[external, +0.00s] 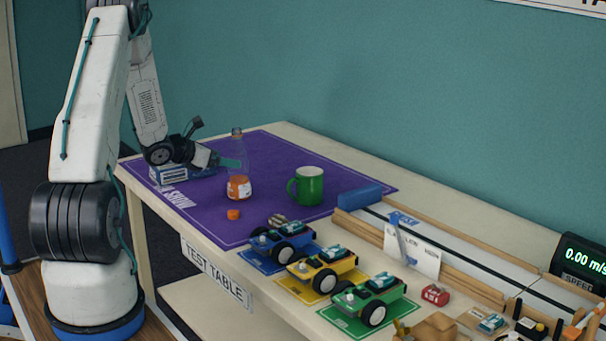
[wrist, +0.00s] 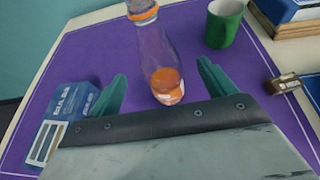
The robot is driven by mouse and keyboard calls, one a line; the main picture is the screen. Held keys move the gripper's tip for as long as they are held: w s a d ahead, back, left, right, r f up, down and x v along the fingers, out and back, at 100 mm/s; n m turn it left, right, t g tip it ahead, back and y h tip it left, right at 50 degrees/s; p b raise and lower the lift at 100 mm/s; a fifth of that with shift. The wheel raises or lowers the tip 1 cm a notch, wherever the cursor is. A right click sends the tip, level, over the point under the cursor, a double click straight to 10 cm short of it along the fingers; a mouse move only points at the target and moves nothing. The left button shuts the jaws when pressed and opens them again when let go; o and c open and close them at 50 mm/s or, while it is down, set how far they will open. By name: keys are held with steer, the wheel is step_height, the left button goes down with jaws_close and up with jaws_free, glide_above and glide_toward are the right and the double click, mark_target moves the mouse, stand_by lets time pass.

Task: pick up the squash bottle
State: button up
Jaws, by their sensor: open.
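The squash bottle (external: 238,166) is a clear bottle with orange liquid at its bottom, upright on the purple mat (external: 310,233). In the wrist view the bottle (wrist: 157,55) stands ahead, between the lines of the two fingers. My gripper (external: 232,163) is open, its teal fingers at the bottle's left side in the external view. In the wrist view my gripper (wrist: 160,85) has one finger on either side of the bottle's lower part.
A green mug (external: 308,187) stands right of the bottle. A blue and white box (wrist: 62,122) lies left of my gripper. An orange cap (external: 233,214) lies in front of the bottle. Several toy cars, one yellow (external: 322,268), line the table's front edge.

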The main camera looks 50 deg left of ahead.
mark_target(242, 167)
steer(key=x, duration=0.2)
steer(key=f+x, duration=0.1)
steer(key=x, duration=0.5)
steer(key=shift+s+a+f, duration=0.1)
steer(key=shift+s+f, duration=0.1)
steer(key=shift+f, duration=0.05)
steer(key=c, duration=1.2)
